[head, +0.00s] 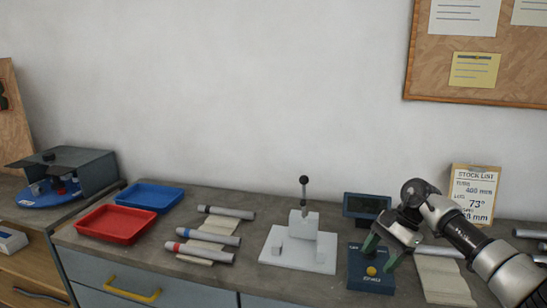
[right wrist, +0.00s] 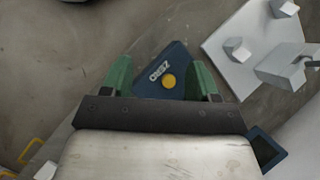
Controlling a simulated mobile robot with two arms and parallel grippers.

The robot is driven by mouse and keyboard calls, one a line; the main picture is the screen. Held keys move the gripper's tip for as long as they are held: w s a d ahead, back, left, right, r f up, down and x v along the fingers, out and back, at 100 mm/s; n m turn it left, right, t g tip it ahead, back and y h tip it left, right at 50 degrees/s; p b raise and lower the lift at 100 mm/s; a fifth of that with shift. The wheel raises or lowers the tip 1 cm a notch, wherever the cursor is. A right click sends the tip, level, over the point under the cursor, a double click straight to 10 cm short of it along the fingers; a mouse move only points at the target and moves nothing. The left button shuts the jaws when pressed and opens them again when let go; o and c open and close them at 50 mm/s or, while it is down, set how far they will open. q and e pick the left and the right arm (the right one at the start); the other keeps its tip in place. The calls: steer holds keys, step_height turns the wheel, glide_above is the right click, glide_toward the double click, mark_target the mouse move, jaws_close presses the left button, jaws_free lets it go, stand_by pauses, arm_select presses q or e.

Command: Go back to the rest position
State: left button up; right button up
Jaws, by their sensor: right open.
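My right gripper (head: 381,256) is at the right of the head view, above the dark blue box with a yellow button (head: 371,270). Its green fingers are apart with nothing between them in the right wrist view (right wrist: 166,80). The blue box (right wrist: 160,60) shows beyond and between the fingertips there, its lettering partly readable. I cannot tell whether the fingers touch the box. My left gripper is in neither view.
A white jig (head: 300,245) with an upright lever stands left of the box. A small dark display (head: 366,206) stands behind. Tubes on a pale mat (head: 207,245), a red tray (head: 115,223) and a blue tray (head: 150,195) lie left. A stock list card (head: 471,190) stands behind my right arm.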

steer(key=s+a+f+m+t+y, duration=0.1)
steer(key=s+a+m+t+y, duration=0.2)
steer(key=a, duration=0.4)
steer(key=a+m+t+y, duration=0.2)
steer(key=a+m+y, duration=0.3)
steer(key=a, duration=0.2)
steer(key=s+a+f+m+t+y, duration=0.1)
steer(key=s+a+m+t+y, duration=0.2)
steer(key=a, duration=0.5)
steer(key=s+d+f+n+t+h, duration=0.3)
steer(key=s+d+f+n+h, duration=0.4)
steer(key=n, duration=1)
steer(key=s+d+f+n+t+h, duration=0.45)
steer(key=d+n+h, duration=0.4)
steer(key=n, duration=0.75)
steer(key=s+d+f+m+g+h, duration=0.1)
steer(key=s+f+m+g, duration=0.3)
steer(key=s, duration=0.7)
steer(key=s+d+f+m+g, duration=0.1)
steer(key=s+m+g, duration=0.3)
steer(key=s+g, duration=0.45)
step_height(320, 180, down, 25)
steer(key=s, duration=0.2)
steer(key=s+d+f, duration=0.3)
steer(key=s+f, duration=1.3)
steer(key=f, duration=0.1)
